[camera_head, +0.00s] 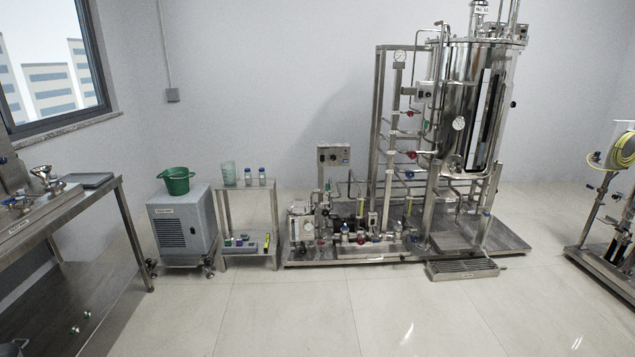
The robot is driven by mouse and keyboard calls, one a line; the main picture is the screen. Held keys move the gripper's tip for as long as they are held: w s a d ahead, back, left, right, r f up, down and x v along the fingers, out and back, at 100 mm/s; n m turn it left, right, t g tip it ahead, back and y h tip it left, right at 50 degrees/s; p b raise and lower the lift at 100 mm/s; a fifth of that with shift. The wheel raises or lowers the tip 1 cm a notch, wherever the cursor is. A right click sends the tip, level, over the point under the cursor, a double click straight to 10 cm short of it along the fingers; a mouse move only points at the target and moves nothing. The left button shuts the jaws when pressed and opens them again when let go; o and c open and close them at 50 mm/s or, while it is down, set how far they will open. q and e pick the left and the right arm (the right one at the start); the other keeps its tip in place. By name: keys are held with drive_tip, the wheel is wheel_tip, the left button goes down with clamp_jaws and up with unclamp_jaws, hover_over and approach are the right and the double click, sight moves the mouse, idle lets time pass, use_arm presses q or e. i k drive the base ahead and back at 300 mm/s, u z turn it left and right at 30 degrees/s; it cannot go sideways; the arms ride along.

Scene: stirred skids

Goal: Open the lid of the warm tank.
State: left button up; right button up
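A large upright steel tank (490,100) stands on a skid at the back right. Its top plate (490,42) carries pipes and fittings and lies near the top edge of the view, where the upper fittings are cut off. A small label (482,9) sits on a top fitting, too small to read surely. I cannot tell from this view whether this is the warm tank, or whether its lid is open or shut. Neither of my grippers is in view.
A steel bench (60,205) stands at the left. A grey wheeled cabinet (183,230) holds a green bucket (176,181), beside a small bottle stand (250,190). A step (462,268) lies before the skid. Another skid (605,265) is at right. The middle floor is clear.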

sight(297, 204)
drive_tip(key=u, duration=0.35)
drive_tip(key=i, duration=2.3)
drive_tip(key=z, duration=0.15)
drive_tip(key=i, duration=2.45)
drive_tip(key=z, duration=0.45)
